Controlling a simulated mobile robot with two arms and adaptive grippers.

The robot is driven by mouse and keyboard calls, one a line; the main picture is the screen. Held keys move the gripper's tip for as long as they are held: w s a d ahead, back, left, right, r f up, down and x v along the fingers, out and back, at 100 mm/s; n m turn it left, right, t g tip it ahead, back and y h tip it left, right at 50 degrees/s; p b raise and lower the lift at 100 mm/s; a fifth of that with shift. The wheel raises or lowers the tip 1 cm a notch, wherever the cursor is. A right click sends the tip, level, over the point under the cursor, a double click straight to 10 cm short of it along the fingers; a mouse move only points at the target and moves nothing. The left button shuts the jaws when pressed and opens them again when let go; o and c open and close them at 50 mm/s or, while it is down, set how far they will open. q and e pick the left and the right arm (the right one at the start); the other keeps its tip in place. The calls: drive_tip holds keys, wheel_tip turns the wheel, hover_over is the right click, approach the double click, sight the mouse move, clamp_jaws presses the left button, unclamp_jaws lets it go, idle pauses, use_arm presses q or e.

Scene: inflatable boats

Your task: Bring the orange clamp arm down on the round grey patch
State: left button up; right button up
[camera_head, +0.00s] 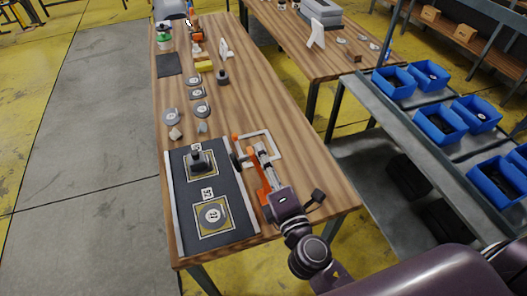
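The black mat (232,190) lies at the near end of the wooden table. On its front square is a round grey patch (212,215). A black block-like piece (202,160) stands on the back square and hides what is under it. Orange parts that look like the clamp arm (263,179) show just right of the mat, raised and overlapping my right gripper (258,163). My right gripper reaches in from the lower right, beside the mat. Its fingertips blend with the orange and grey parts, so its opening and any contact are unclear. My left gripper is out of view.
A pale square frame (262,137) lies behind my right gripper. Several grey discs (203,110) and small pieces lie farther up the table (238,100). A metal rack (425,140) with blue bins (440,123) stands at right. The table's near right corner is clear.

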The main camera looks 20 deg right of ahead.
drive_tip(key=shift+w, duration=0.5)
drive_tip(key=shift+c, duration=0.3)
clamp_jaws()
